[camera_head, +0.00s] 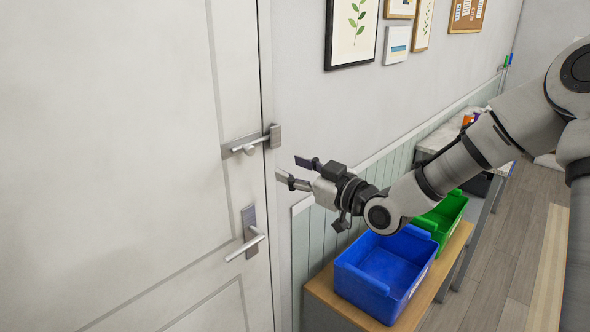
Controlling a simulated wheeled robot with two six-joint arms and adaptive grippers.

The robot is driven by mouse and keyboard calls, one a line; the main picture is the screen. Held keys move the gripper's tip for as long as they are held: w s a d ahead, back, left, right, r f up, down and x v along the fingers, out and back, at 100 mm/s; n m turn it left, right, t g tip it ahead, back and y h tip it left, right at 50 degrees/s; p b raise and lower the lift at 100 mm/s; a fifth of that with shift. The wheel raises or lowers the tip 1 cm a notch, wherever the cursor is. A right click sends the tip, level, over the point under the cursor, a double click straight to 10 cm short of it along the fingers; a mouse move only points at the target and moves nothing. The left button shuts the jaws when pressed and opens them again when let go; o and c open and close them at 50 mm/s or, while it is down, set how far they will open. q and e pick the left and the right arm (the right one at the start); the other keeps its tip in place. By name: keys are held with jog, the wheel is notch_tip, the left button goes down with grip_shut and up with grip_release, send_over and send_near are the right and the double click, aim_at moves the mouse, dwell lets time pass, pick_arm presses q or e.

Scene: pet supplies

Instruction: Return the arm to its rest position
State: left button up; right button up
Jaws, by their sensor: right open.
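My right arm comes in from the right side of the head view and stretches left across the picture. Its gripper (293,172) is open and empty, with the two fingers apart. The fingertips point toward the door's edge, a little right of and below the latch (252,143). They look apart from the latch, though the depth is hard to judge. The white door (110,150) fills the left of the view and looks shut, with a lever handle (250,240) below the latch. My left gripper is not in view.
Below the right arm, a blue bin (385,268) and a green bin (442,215) stand on a wooden-topped bench (345,308). A further table (440,138) stands along the wall behind the arm. Framed pictures (351,32) hang above. The wooden floor (500,265) at right looks clear.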

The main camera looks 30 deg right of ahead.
jog(key=shift+w+a, duration=0.1)
jog(key=shift+a, duration=0.05)
jog(key=shift+f, duration=0.1)
jog(key=s+a+f+g+b, duration=0.1)
jog(key=a+f+g, duration=0.1)
jog(key=f, duration=0.8)
jog(key=s+a+f+g+b, duration=0.1)
jog(key=f+g, duration=0.2)
jog(key=f, duration=0.7)
jog(key=s+a+f+g+h+b, duration=0.1)
jog(key=s+f+g, duration=0.1)
jog(key=s+f, duration=0.35)
jog(key=s+a+f+g+h, duration=0.1)
jog(key=s+f, duration=0.1)
jog(key=f, duration=0.6)
jog(key=s+a+f+g+b, duration=0.1)
jog(key=s+f+g, duration=0.15)
jog(key=f, duration=0.45)
jog(key=s+d+f+m+g+h, duration=0.1)
jog(key=s+f, duration=0.4)
jog(key=s, duration=0.6)
jog(key=s+d+f+m+g+h, duration=0.1)
jog(key=s+f+m+g+h, duration=0.2)
jog(key=s, duration=0.8)
notch_tip(320, 180, down, 3)
jog(key=m+g, duration=0.2)
jog(key=shift+d+m+b, duration=0.15)
jog(key=shift+m+b, duration=0.2)
jog(key=shift+m, duration=0.05)
